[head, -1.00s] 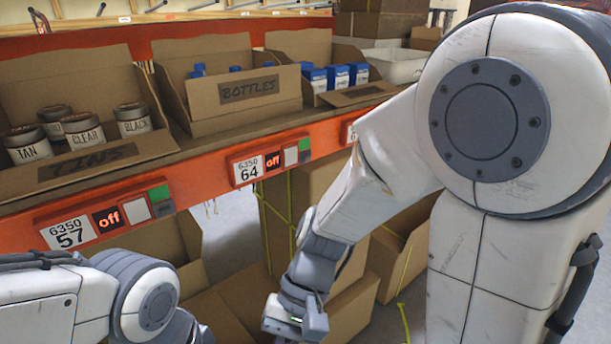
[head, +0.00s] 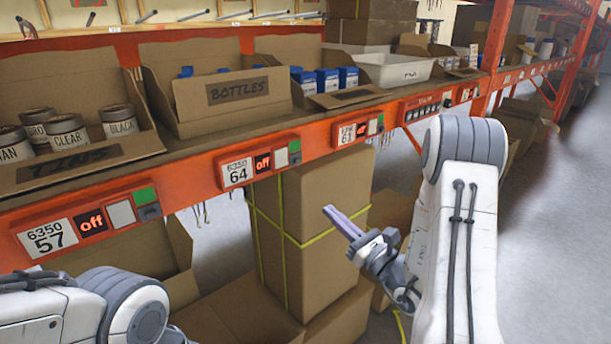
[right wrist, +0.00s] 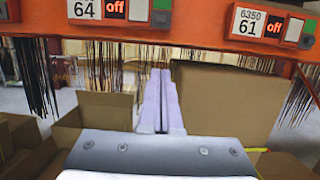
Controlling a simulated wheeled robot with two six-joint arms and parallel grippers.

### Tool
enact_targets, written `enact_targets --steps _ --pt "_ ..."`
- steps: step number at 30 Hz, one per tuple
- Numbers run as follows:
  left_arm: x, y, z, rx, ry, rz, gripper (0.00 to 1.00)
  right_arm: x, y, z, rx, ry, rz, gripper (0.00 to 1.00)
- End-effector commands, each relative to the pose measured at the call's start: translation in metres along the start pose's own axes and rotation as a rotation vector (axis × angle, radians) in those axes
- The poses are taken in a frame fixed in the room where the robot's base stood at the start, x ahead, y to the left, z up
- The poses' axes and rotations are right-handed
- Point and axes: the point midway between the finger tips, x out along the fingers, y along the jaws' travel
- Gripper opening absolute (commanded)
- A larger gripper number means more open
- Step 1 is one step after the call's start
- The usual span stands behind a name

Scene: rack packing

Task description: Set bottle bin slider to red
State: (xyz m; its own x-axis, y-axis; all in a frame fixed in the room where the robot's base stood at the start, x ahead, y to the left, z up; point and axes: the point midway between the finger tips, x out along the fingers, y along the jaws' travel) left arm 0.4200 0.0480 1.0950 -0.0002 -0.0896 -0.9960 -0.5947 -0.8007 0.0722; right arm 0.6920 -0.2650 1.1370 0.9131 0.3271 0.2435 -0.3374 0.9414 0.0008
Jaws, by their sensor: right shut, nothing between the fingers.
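The bottle bin is an open cardboard box marked BOTTLES (head: 235,92) on the shelf, with blue caps inside. Below it, on the orange rail, is panel 64 (head: 237,172) with a red "off" display, a pale square and a slider (head: 294,147) showing green on top and dark grey below. The panel's slider also shows at the top of the right wrist view (right wrist: 162,8). My right gripper (head: 332,212) is shut and empty, below and right of panel 64, apart from it, in front of a tall carton. My left arm shows at lower left; its gripper is out of view.
Cartons (head: 290,225) stand under the shelf. The aisle at right is clear.

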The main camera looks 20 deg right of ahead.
Motion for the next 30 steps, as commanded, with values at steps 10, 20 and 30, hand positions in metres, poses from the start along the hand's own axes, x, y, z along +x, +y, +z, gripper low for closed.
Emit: enact_targets --steps 10,20,30 --pt "-0.016 0.001 -0.001 0.0 0.0 0.0 0.0 0.03 0.003 0.004 0.0 -0.001 0.009 0.0" --pt "-0.048 0.004 -0.003 -0.001 0.0 0.0 0.0 0.101 0.003 0.005 0.0 -0.001 0.009 0.0" --pt "-0.072 0.005 -0.004 -0.003 0.0 0.0 0.0 0.11 0.002 0.038 0.001 0.001 0.004 0.0"
